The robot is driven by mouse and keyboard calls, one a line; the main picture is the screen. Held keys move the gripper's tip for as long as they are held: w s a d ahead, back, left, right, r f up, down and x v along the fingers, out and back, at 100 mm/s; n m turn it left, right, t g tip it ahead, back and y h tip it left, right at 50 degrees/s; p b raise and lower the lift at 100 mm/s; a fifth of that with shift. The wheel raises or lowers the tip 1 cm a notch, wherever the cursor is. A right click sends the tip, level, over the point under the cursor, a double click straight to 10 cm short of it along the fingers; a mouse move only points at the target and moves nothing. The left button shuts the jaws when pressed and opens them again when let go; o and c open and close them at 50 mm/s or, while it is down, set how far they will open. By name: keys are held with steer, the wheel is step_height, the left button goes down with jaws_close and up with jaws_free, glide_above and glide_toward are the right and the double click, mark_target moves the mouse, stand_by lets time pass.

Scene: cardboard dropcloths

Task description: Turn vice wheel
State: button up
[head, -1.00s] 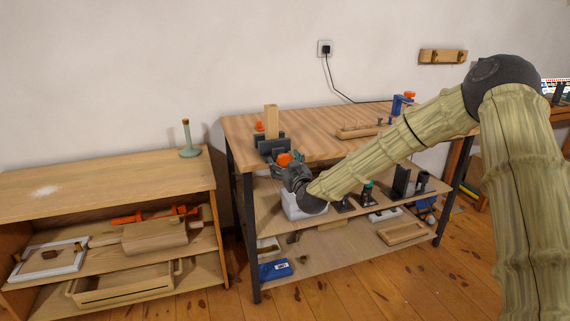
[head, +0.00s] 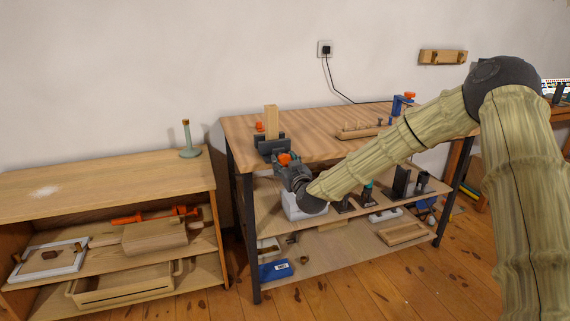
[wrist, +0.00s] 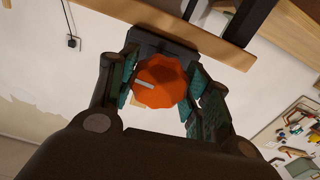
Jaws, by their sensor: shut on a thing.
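The vice (head: 270,146) is dark grey and mounted at the front left edge of the workbench, with an upright wooden block (head: 271,122) in its jaws. Its orange wheel (head: 284,159) faces outward from the bench front. In the wrist view the wheel (wrist: 160,81) is a scalloped orange knob with a pale mark pointing left. My gripper (wrist: 162,90) is shut on the wheel, with a teal-padded finger on each side of it. It also shows at the bench edge in the head view (head: 286,166). The vice body behind the wheel is partly hidden.
The wooden workbench (head: 330,147) has lower shelves holding tools, a blue box (head: 275,270) and a white container (head: 300,207). A low wooden shelf unit (head: 90,177) stands at left, with a green bottle-like object (head: 189,140) on top. A wall socket (head: 325,48) has a cable.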

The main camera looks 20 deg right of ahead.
steer(key=m, duration=0.5)
steer(key=shift+b, duration=0.35)
steer(key=m+b, duration=0.1)
steer(key=m, duration=0.4)
steer(key=shift+f+m, duration=0.1)
steer(key=shift+m, duration=0.2)
steer(key=m+b, duration=0.3)
steer(key=m, duration=0.2)
steer(key=m+b, duration=0.2)
steer(key=m, duration=0.3)
steer(key=shift+m+b, duration=0.3)
steer(key=o, duration=1)
steer(key=shift+o, duration=0.2)
